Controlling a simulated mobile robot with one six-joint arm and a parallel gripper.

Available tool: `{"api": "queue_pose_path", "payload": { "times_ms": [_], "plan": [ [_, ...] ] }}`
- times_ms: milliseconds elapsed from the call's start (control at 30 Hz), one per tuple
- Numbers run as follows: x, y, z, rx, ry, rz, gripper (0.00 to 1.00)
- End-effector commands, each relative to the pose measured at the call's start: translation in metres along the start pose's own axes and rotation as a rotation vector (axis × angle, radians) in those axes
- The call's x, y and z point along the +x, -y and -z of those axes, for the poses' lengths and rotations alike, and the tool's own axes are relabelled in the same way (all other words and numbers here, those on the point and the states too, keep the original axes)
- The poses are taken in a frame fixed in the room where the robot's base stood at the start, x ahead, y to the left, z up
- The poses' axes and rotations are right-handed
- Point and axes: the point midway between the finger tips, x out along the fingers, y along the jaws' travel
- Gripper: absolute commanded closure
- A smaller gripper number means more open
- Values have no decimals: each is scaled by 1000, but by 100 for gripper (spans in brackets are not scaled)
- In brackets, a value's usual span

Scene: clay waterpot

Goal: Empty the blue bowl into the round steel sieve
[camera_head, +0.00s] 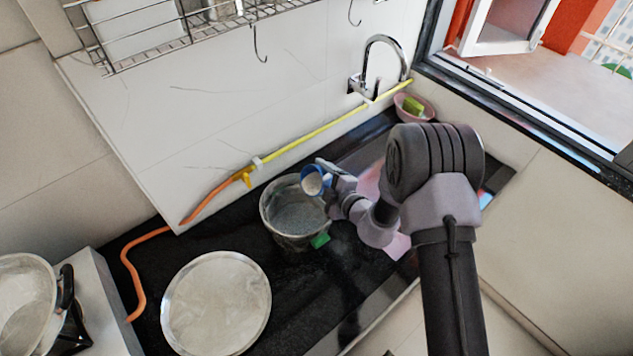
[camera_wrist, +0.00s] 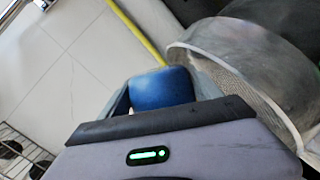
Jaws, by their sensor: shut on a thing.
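The blue bowl (camera_head: 304,190) is in my gripper (camera_head: 326,177), above the far right rim of the round steel sieve (camera_head: 268,218). The bowl looks tilted, and its pale inside faces the head camera. I cannot tell whether the pale area is contents or lining. In the wrist view the blue bowl (camera_wrist: 160,88) shows its outside between my fingers, so its inside is hidden. The sieve (camera_wrist: 225,45) stands close beside it on the right, with a mesh wall and a broad rim. A grainy grey surface shows inside the sieve in the head view.
A large round metal plate (camera_head: 215,303) lies on the black counter at the front. A yellow and orange hose (camera_head: 310,138) runs along the wall. A green block (camera_head: 320,240) is beside the sieve. A pan (camera_head: 25,300) stands at far left, and a tap (camera_head: 375,70) is behind.

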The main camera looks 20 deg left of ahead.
Motion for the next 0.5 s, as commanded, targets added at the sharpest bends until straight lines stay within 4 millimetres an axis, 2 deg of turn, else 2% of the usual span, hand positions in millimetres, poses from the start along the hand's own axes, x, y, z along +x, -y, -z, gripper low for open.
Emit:
{"api": "queue_pose_path", "payload": {
  "times_ms": [367,500],
  "plan": [
    [0,0,0,-3,0,-1,73],
    [0,1,2,-58,14,-12,73]
  ]
}}
